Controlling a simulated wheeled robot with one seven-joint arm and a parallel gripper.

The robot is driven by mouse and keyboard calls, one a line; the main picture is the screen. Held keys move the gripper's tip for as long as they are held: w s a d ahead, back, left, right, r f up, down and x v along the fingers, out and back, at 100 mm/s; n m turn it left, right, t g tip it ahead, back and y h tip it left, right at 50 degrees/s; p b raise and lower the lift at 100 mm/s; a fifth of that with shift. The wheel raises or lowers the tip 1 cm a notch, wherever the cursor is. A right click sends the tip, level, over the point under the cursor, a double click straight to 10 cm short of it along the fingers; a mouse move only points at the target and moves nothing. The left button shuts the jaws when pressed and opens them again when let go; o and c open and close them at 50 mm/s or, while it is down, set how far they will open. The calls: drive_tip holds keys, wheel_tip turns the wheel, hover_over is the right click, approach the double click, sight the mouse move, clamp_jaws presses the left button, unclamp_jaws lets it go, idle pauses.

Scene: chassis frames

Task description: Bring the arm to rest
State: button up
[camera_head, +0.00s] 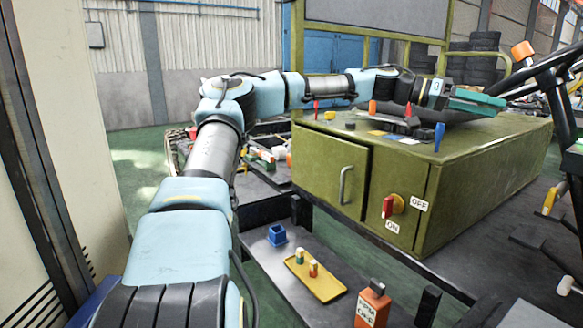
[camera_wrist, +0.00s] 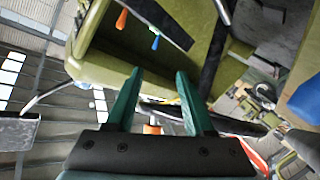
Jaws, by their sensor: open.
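My arm (camera_head: 215,150) reaches from the lower left up to an elbow and then across to the right. My gripper (camera_head: 480,99) is held out over the top of the green cabinet (camera_head: 480,140), near its far right part. In the wrist view my gripper (camera_wrist: 160,98) shows two green fingers standing apart with nothing held between them. Whether any part of the gripper touches the cabinet cannot be told.
The cabinet top carries a blue screwdriver (camera_head: 439,137) and other small tools. A red switch (camera_head: 392,206) is on its front. A black bar frame (camera_head: 550,90) stands at the right.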

drive_tip(key=s+a+f+n+t+y, duration=0.1)
drive_tip(key=s+f+y, duration=0.15)
drive_tip(key=f, duration=0.55)
drive_tip(key=s+a+f+n+t+y, duration=0.1)
drive_tip(key=s+a+f+y, duration=0.15)
drive_tip(key=f, duration=0.45)
drive_tip(key=a+f+n+t+y, duration=0.3)
drive_tip(key=a+f+y, duration=0.1)
drive_tip(key=a+f, duration=0.65)
drive_tip(key=a+f+n+t+y, duration=0.25)
drive_tip(key=a+n, duration=0.25)
drive_tip(key=a, duration=1.3)
drive_tip(key=s+a+r+n+y, duration=0.1)
drive_tip(key=s+a+n, duration=0.1)
drive_tip(key=a, duration=0.6)
drive_tip(key=s+a+r+n+t+y, duration=0.1)
drive_tip(key=a+n, duration=0.3)
drive_tip(key=a, duration=0.4)
drive_tip(key=shift+s+a+r+y, duration=0.3)
drive_tip(key=shift+s+a+y, duration=0.05)
drive_tip(key=shift+s, duration=0.4)
drive_tip(key=shift+t, duration=0.25)
drive_tip(key=shift+c, duration=0.2)
